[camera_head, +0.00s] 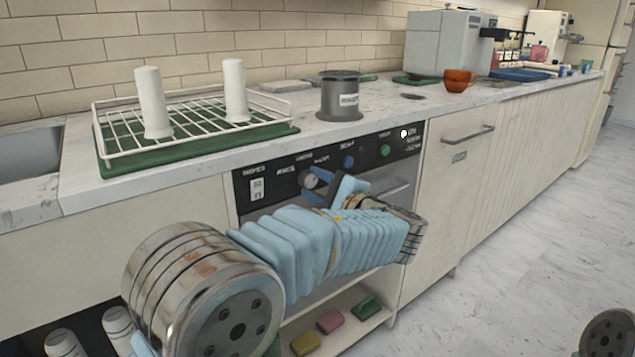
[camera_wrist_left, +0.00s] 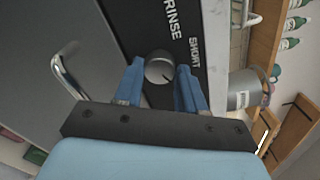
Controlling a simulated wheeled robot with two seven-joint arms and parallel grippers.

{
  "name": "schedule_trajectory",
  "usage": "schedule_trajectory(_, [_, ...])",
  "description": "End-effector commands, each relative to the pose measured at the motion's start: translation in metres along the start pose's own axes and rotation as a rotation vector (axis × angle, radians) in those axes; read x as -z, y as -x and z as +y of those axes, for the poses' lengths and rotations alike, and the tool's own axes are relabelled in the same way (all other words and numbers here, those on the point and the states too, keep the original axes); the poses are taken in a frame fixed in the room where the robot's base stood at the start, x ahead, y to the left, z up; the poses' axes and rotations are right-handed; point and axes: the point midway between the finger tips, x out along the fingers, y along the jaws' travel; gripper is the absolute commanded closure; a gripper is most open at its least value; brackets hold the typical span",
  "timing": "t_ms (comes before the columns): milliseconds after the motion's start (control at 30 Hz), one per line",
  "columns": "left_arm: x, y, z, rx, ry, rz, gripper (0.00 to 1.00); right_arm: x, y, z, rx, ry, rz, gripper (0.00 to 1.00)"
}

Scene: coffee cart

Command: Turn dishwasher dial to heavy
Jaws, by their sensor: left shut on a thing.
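The dishwasher's front panel (camera_head: 270,184) is a black strip below the counter edge. A grey round dial (camera_head: 308,180) sits on it, partly covered by my left gripper (camera_head: 318,190) in the head view. In the left wrist view, the dial (camera_wrist_left: 158,67) lies between the two blue fingers of my left gripper (camera_wrist_left: 160,78), which is shut on it. The words RINSE and SHORT read beside the dial there. A dark line shows on the dial's face; which setting it marks I cannot tell. My right gripper is out of view.
A blue knob (camera_head: 347,161) and a green knob (camera_head: 385,150) sit right of the dial. A metal handle (camera_wrist_left: 66,72) stands out from the front.

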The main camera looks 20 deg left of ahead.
Motion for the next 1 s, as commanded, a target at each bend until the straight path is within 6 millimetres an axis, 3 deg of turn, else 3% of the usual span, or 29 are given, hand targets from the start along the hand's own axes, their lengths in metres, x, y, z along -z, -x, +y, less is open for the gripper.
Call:
schedule_trajectory(300, [0.001, 0.001, 0.001, -0.001, -0.004, 0.003, 0.91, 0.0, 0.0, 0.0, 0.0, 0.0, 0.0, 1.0])
schedule_trajectory(333, [0.001, 0.001, 0.001, 0.0, -0.004, 0.003, 0.56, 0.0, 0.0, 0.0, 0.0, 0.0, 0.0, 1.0])
schedule_trajectory(467, [0.001, 0.001, 0.001, 0.0, -0.003, 0.002, 0.36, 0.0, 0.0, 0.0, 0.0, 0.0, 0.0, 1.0])
schedule_trajectory(800, [0.001, 0.004, 0.0, 0.001, -0.001, 0.001, 0.35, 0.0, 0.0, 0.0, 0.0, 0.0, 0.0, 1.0])
schedule_trajectory(1000, [0.001, 0.036, 0.001, 0.002, -0.002, 0.004, 0.35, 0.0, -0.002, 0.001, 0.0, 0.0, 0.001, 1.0])
